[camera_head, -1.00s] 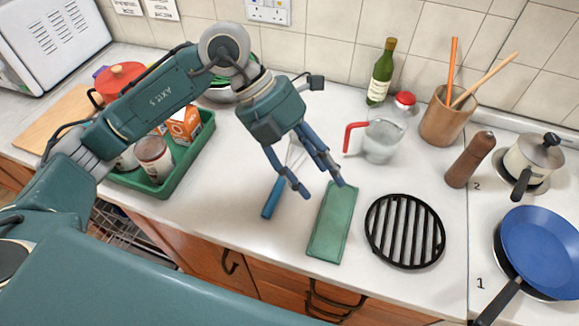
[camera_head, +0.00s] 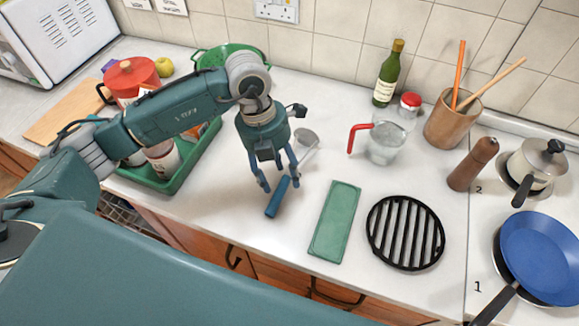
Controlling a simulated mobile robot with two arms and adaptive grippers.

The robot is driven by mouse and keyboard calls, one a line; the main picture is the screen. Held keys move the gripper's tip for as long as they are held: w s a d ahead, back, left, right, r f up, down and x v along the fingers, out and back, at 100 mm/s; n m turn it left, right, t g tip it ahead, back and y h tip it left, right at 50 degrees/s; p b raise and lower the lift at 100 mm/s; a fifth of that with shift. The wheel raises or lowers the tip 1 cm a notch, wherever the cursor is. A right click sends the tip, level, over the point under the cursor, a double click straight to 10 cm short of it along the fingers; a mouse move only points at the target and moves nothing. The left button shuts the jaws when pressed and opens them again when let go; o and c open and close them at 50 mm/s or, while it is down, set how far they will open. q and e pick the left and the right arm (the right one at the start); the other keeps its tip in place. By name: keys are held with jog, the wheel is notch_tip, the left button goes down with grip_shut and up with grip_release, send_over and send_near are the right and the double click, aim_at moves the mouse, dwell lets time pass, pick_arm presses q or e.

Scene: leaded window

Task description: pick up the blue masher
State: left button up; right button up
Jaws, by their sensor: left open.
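The blue masher has a blue handle (camera_head: 277,198) and a grey metal head (camera_head: 306,137). It lies on the white worktop left of the green mat, with its handle toward the front edge. My left gripper (camera_head: 281,187) is open, pointing down over the masher, with its fingers to either side of the handle's upper part. The fingers hide the middle of the masher. I cannot tell whether they touch it. My right gripper is not in view.
A green mat (camera_head: 335,222) and a black round trivet (camera_head: 405,233) lie to the right. A measuring jug (camera_head: 384,143) stands behind them. A green tray (camera_head: 180,176) with cans stands to the left. A blue pan (camera_head: 540,258) sits far right.

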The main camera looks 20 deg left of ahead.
pick_arm(q)
jog(key=shift+d+f, duration=0.15)
jog(key=shift+f, duration=0.7)
grip_shut()
jog(key=shift+r, duration=0.2)
